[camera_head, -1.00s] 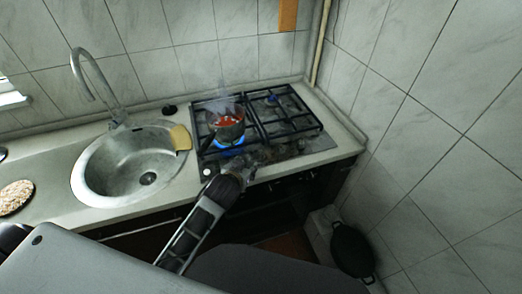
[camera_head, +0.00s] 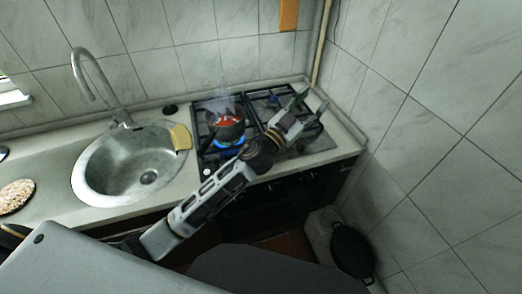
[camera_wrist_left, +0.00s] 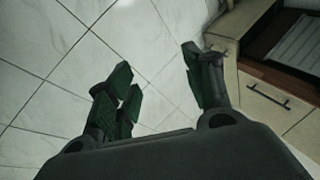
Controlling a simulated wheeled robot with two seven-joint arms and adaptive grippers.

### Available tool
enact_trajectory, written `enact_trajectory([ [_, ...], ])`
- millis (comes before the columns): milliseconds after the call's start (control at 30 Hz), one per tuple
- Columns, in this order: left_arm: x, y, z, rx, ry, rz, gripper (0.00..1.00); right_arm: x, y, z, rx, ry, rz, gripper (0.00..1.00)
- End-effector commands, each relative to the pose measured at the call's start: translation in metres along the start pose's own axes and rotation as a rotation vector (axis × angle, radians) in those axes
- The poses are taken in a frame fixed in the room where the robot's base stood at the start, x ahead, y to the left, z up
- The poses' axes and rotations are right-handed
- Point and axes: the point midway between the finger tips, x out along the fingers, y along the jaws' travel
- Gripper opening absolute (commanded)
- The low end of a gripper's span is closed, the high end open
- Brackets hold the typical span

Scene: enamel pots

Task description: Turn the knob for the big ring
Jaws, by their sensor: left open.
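The gas stove (camera_head: 201,130) has a black grate and a front strip of knobs. One pale knob (camera_head: 207,172) shows at the strip's left end; my left arm covers much of the rest, so I cannot tell which knob serves the big ring. My left gripper (camera_head: 312,101) is open and empty, above the stove's right side. In the left wrist view its spread fingers (camera_wrist_left: 158,80) have only tiles between them. My right gripper is not in view.
A round sink (camera_head: 105,180) with a tall tap and a yellow cloth (camera_head: 180,137) lies left of the stove. The tiled wall (camera_head: 420,130) closes off the right side. A black pan (camera_head: 352,250) is low at the right.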

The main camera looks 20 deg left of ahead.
Motion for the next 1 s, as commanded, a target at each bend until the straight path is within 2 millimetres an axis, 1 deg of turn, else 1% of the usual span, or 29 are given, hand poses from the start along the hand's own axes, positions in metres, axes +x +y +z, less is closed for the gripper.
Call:
enact_trajectory([
  [33,0.006,0.008,-0.007,0.016,0.032,0.047,0.52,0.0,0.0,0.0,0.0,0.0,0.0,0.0],
  [100,0.012,0.023,-0.017,0.032,0.073,0.119,0.52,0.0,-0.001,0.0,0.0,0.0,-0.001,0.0],
  [200,0.018,0.043,-0.026,0.056,0.12,0.225,0.52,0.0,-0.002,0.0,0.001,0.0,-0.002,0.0],
  [333,0.022,0.069,-0.033,0.092,0.16,0.369,0.52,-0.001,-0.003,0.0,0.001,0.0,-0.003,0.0],
  [467,0.021,0.094,-0.034,0.129,0.176,0.518,0.52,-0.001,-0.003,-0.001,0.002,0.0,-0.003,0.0],
  [600,0.015,0.116,-0.026,0.173,0.163,0.68,0.52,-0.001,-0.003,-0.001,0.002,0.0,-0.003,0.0],
  [733,0.008,0.131,-0.013,0.217,0.124,0.828,0.52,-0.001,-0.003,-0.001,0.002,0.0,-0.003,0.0],
  [900,-0.006,0.14,0.012,0.278,0.031,1.01,0.52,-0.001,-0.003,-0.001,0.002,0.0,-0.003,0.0],
  [1000,-0.015,0.139,0.029,0.314,-0.046,1.108,0.52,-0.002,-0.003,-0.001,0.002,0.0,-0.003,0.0],
])
